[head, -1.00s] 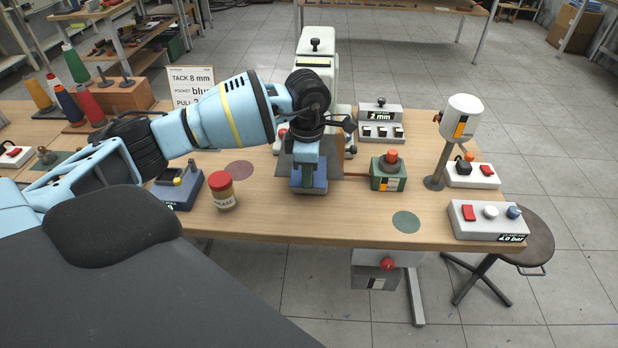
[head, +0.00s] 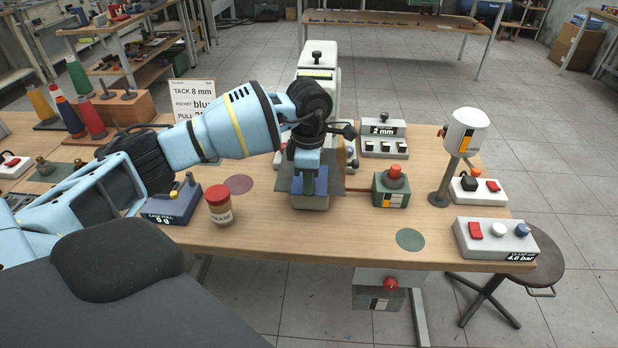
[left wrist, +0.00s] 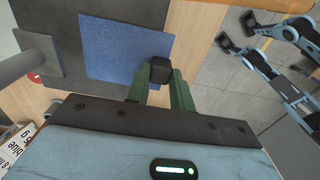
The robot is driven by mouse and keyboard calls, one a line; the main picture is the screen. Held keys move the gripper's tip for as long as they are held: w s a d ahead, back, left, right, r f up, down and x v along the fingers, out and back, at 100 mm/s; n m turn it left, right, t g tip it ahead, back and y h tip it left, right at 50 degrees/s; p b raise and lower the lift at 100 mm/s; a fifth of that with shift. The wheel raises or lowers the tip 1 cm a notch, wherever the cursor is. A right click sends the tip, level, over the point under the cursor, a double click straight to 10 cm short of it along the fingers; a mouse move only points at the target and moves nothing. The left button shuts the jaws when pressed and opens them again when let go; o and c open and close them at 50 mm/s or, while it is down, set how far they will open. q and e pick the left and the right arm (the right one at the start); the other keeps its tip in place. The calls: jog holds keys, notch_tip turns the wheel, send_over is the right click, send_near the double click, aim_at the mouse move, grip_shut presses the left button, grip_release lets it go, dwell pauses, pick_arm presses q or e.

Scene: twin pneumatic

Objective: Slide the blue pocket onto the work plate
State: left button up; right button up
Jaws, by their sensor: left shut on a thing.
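The blue pocket (left wrist: 115,45) is a flat blue sheet in the left wrist view. It lies partly over a dark grey plate (left wrist: 135,10). I take that for the work plate, which also shows beside my gripper in the head view (head: 335,180). My left gripper (left wrist: 160,85) has its green fingers shut on a black block (left wrist: 160,70) at the pocket's edge. In the head view my left gripper (head: 309,185) points down in front of the white machine (head: 318,90), with some blue (head: 323,184) at its fingers. The wrist hides much of the pocket there.
A labelled jar (head: 220,207) and a pull gauge (head: 172,205) stand left of the gripper. A green box with a red button (head: 391,188) stands close on its right. A lamp-like post (head: 441,170) and a switch panel (head: 495,238) are farther right. The table's front edge is near.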

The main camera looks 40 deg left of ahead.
pick_arm(q)
jog(key=o, duration=1)
jog(key=shift+o, duration=0.2)
jog(key=shift+r, duration=0.1)
notch_tip(320, 180, up, 8)
jog(key=shift+f, duration=0.15)
jog(key=shift+s+f, duration=0.1)
jog(key=shift+f, duration=0.05)
